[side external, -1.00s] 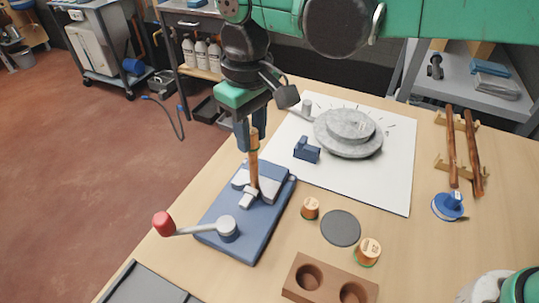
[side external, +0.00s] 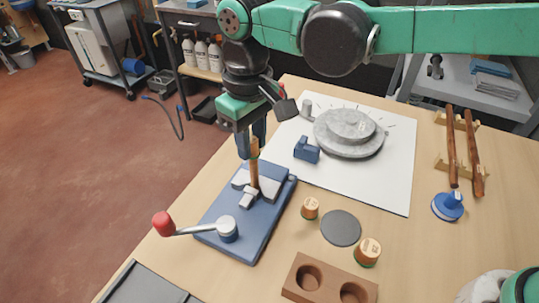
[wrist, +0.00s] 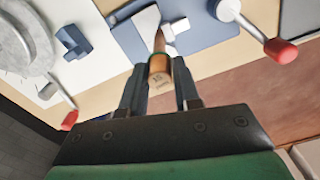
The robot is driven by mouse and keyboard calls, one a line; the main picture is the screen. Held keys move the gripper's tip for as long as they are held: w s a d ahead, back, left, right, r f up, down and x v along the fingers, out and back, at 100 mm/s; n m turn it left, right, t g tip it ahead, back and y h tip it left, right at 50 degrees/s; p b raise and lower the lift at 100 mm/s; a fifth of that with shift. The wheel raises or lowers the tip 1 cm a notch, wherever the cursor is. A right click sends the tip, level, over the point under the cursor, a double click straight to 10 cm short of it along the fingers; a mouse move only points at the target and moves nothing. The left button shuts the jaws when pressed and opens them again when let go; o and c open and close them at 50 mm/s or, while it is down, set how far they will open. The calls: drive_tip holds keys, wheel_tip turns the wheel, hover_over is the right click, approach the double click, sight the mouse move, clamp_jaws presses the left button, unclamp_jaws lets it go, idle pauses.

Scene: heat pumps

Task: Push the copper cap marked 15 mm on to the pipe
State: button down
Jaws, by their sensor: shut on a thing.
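A copper pipe (side external: 254,176) stands upright in the grey jaws of a blue vice (side external: 232,203). My gripper (side external: 252,148) is over the vice, with its dark blue fingers shut on a copper cap (side external: 254,146) at the pipe's top. In the wrist view the cap (wrist: 160,74) sits between the fingertips (wrist: 158,82), its mark looking like 15. The pipe (wrist: 159,41) runs on from the cap in line with it. I cannot tell how far the cap sits over the pipe, as the pipe's end is hidden.
Two other copper caps (side external: 310,208) (side external: 368,250) stand near a dark grey disc (side external: 341,228) and a brown block with two holes (side external: 328,282). The vice handle has a red knob (side external: 163,224). A white sheet bears a round grey part (side external: 349,134) and a blue block (side external: 307,150).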

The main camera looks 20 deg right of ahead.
drive_tip(key=shift+f, duration=0.25)
drive_tip(key=c, duration=0.5)
unclamp_jaws()
drive_tip(key=shift+c, duration=0.2)
wheel_tip(320, 180, up, 5)
drive_tip(key=shift+r, duration=0.15)
drive_tip(key=s+d+r+m+t+y, duration=0.1)
drive_tip(key=d+m+t, duration=0.1)
drive_tip(key=d, duration=0.7)
drive_tip(key=s+d+r+m+t, duration=0.1)
drive_tip(key=s+d+m+t, duration=0.1)
drive_tip(key=d, duration=0.7)
drive_tip(key=s+d+f+m+t+h, duration=0.1)
drive_tip(key=s+d+f+m+t, duration=0.1)
drive_tip(key=d, duration=0.5)
wheel_tip(320, 180, down, 3)
drive_tip(key=s+t, duration=0.1)
drive_tip(key=s, duration=0.1)
drive_tip(key=shift+s+r, duration=0.15)
drive_tip(key=shift+s, duration=0.15)
